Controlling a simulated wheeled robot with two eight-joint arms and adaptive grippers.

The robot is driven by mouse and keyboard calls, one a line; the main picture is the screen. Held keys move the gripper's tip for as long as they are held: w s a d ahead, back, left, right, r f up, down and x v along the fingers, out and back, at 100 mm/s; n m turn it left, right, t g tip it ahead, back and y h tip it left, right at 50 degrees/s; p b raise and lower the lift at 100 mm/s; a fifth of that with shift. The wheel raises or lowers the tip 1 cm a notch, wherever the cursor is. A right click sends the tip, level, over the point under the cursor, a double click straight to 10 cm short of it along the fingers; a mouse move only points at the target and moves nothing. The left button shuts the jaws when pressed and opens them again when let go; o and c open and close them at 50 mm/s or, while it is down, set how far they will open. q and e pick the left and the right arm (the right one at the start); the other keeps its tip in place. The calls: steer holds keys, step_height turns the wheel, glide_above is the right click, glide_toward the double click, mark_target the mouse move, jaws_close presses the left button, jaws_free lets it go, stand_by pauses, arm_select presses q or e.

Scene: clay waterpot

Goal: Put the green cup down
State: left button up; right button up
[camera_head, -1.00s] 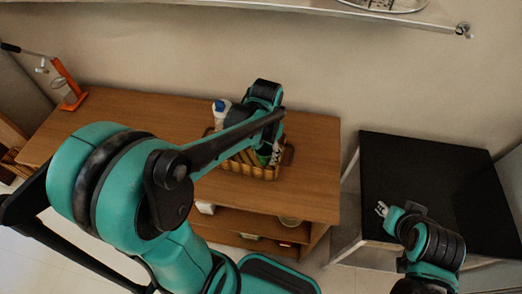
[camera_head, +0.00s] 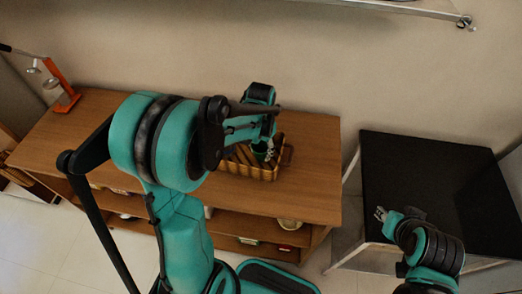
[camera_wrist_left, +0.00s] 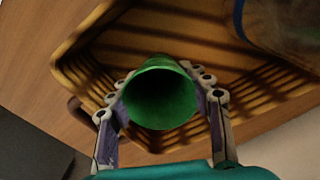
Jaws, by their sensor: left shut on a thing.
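The green cup (camera_wrist_left: 160,95) is held between the two fingers of my left gripper (camera_wrist_left: 162,92) in the left wrist view, its open mouth facing the camera. In the head view the left gripper (camera_head: 268,152) points down at the slatted basket (camera_head: 250,172) on the wooden cabinet, and a bit of the green cup (camera_head: 259,149) shows there. The basket (camera_wrist_left: 75,75) surrounds the cup in the wrist view. Whether the cup touches the basket floor is hidden. My right gripper (camera_head: 381,213) is at the black-topped table, too small to judge its fingers.
A rounded, see-through container with a blue edge (camera_wrist_left: 285,25) stands beside the cup in the wrist view. The wooden cabinet top (camera_head: 315,165) is clear right of the basket. An orange stand (camera_head: 62,85) is at its far left. The black table (camera_head: 420,170) is bare.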

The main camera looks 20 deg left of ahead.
arm_select(q)
steer(key=shift+f, duration=0.2)
steer(key=o, duration=1.1)
steer(key=shift+r, duration=0.25)
step_height(320, 180, up, 11)
steer(key=p, duration=0.4)
steer(key=shift+s+d+r+n+t, duration=0.45)
steer(key=shift+s+d+r+t, duration=0.55)
steer(key=shift+s, duration=1.05)
steer(key=shift+s+d+r+n+t, duration=0.55)
steer(key=shift+s+t, duration=0.85)
steer(key=shift+s, duration=0.7)
steer(key=shift+s+d+r+n+t, duration=0.3)
steer(key=shift+s+d+r+t, duration=0.6)
steer(key=shift+s, duration=1.15)
